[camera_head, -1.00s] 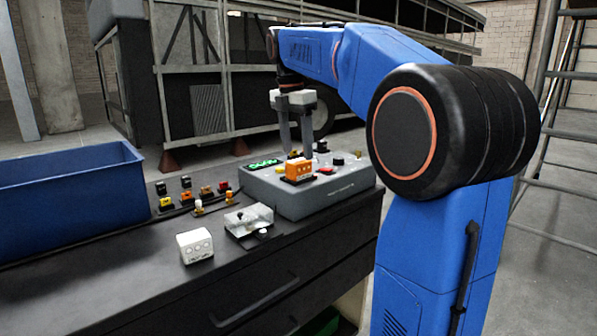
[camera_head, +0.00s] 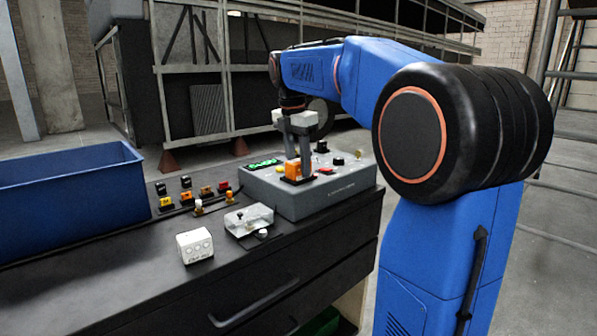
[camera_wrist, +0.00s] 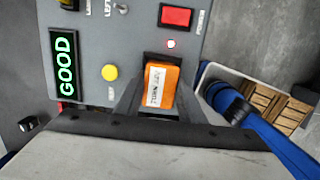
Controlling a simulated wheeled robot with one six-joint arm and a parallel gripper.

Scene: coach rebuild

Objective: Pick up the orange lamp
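The orange lamp (camera_head: 294,173), a boxy piece on a dark base, stands on top of the grey test box (camera_head: 318,198). In the wrist view the lamp (camera_wrist: 161,86) has a pale printed label and lies between the two grey fingers. My gripper (camera_head: 299,163) is lowered over the lamp from above, fingers apart on either side of it. A narrow gap seems to show beside the lamp, and I see no clear grip. The fingertips are partly hidden behind the lamp in the head view.
The test box shows a green GOOD display (camera_wrist: 64,65), a yellow button (camera_wrist: 109,72) and a red switch (camera_wrist: 176,16). Small lamps (camera_head: 185,197), a clear box (camera_head: 250,219), a white block (camera_head: 195,246) and a blue bin (camera_head: 75,215) share the black bench (camera_head: 140,275).

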